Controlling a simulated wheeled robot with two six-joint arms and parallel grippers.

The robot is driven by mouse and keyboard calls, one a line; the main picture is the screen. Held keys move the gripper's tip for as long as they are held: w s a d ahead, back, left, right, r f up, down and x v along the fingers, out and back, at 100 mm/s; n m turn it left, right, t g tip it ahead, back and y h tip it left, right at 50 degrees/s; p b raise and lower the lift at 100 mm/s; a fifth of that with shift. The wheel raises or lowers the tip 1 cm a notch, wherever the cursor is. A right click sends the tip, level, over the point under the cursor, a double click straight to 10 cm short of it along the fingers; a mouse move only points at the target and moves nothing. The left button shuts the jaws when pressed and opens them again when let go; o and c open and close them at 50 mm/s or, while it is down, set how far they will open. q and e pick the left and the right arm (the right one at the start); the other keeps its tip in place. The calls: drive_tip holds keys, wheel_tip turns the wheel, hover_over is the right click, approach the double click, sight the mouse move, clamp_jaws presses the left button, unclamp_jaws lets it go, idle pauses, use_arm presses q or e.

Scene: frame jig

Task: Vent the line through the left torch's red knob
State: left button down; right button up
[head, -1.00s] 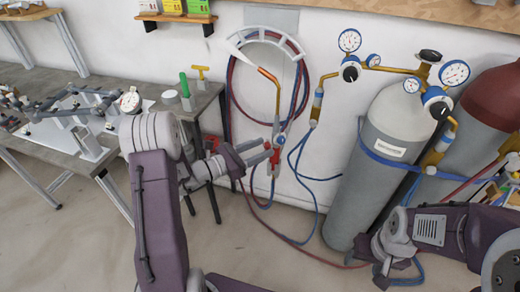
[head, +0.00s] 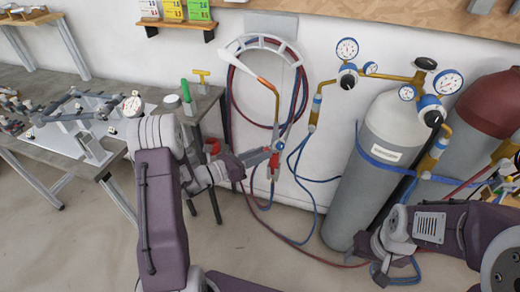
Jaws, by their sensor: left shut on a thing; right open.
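The left torch (head: 276,110) stands upright at the wall in front of coiled hoses, its brass neck bent to the upper left. A pale, cone-shaped streak (head: 243,66) extends from its tip. My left gripper (head: 270,152) is at the torch's lower body, shut on the red knob (head: 274,161). Its fingers hide part of the knob. My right arm is folded at the lower right; I cannot make out its gripper.
Red and blue hoses (head: 304,95) hang on a white rack and trail to the floor. A grey gas cylinder (head: 370,180) with gauges (head: 347,49) stands to the right, beside a dark red-topped cylinder (head: 485,105). A jig table (head: 60,150) stands at left.

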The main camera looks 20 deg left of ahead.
use_arm(q)
drive_tip(key=n+p, duration=0.6)
drive_tip(key=shift+r, duration=0.3)
drive_tip(key=shift+f+n+g+p, duration=0.15)
drive_tip(key=shift+n+g+p, duration=0.35)
drive_tip(key=shift+n+p, duration=1.8)
drive_tip(key=shift+n+b, duration=0.35)
drive_tip(key=shift+n, duration=0.25)
drive_tip(key=c, duration=1.2)
unclamp_jaws()
drive_tip(key=v, duration=0.9)
drive_tip(key=shift+f+b, duration=0.15)
drive_tip(key=shift+b, duration=0.25)
